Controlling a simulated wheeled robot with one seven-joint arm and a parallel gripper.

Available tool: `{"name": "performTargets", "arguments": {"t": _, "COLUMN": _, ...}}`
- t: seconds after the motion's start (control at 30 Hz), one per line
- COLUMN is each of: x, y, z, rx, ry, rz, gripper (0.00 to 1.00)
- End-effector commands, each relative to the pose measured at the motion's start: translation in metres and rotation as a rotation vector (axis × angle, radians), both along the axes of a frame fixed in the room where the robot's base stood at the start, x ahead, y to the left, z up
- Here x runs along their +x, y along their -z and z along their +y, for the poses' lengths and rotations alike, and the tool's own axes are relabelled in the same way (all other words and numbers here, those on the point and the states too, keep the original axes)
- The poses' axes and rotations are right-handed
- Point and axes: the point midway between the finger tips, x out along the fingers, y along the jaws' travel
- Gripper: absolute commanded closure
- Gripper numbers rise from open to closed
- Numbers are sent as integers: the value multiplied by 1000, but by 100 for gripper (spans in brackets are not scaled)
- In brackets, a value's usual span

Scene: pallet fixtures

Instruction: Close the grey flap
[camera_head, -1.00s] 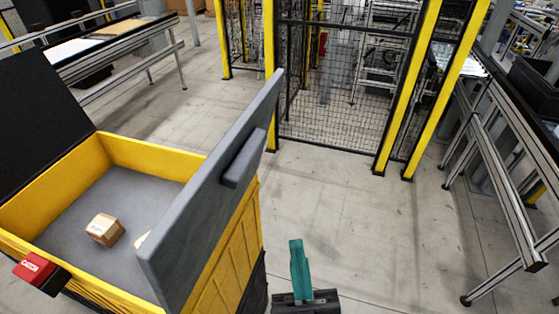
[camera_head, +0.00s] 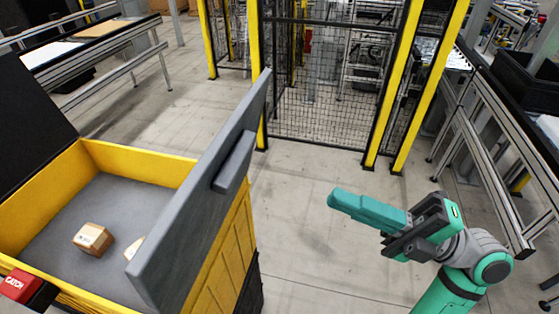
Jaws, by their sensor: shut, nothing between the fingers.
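The grey flap (camera_head: 195,210) stands raised and steeply tilted along the right side of the yellow bin (camera_head: 137,163). A grey handle bar (camera_head: 234,162) sticks out from its outer face. My gripper (camera_head: 332,197) is to the right of the flap, apart from it, with its teal fingers together and pointing left toward it. Nothing shows between the fingers.
The bin holds a cardboard box (camera_head: 93,239) and another partly hidden by the flap. A black panel (camera_head: 32,120) stands on the bin's left side. A red catch (camera_head: 20,285) sits at its front. Mesh fencing (camera_head: 325,85) stands behind; a conveyor (camera_head: 490,150) is at right. Floor between is clear.

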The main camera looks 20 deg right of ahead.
Motion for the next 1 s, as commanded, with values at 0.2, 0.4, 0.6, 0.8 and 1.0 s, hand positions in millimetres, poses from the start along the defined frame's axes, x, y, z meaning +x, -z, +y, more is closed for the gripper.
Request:
{"name": "performTargets", "arguments": {"t": 0.2, "x": -5, "y": -5, "z": -11, "rx": -77, "ry": 36, "rz": 55, "gripper": 100}}
{"name": "performTargets", "arguments": {"t": 0.4, "x": 4, "y": -9, "z": 3, "rx": -80, "ry": 33, "rz": 55, "gripper": 100}}
{"name": "performTargets", "arguments": {"t": 0.6, "x": 23, "y": -17, "z": 33, "rx": -79, "ry": 31, "rz": 54, "gripper": 100}}
{"name": "performTargets", "arguments": {"t": 0.8, "x": 44, "y": -26, "z": 62, "rx": -80, "ry": 31, "rz": 53, "gripper": 100}}
{"name": "performTargets", "arguments": {"t": 1.0, "x": 61, "y": -34, "z": 87, "rx": -79, "ry": 32, "rz": 53, "gripper": 100}}
